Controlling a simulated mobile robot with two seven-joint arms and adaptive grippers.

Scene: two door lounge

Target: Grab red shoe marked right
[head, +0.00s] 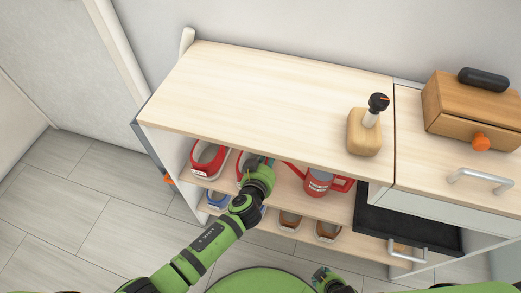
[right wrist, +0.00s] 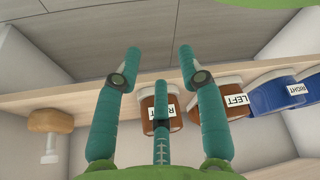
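A red shoe (head: 209,158) with a white sole and a small label stands at the left end of the upper shelf. A second red shoe (head: 241,161) stands to its right, partly hidden by my left gripper. The labels are too small to read in the head view. My left gripper (head: 264,165) is at the right side of the second red shoe; whether its fingers touch or enclose it is unclear. My right gripper (right wrist: 158,68) is open and empty in the right wrist view, pointing toward brown shoes. It also shows low in the head view (head: 323,276).
Below are a blue shoe (head: 217,199) and brown shoes (head: 290,220). A red can (head: 318,182) stands right of my left gripper. The shelf top (head: 265,85) lies above, with a wooden block-based object (head: 364,132) on it. A black tray (head: 405,225) is at right.

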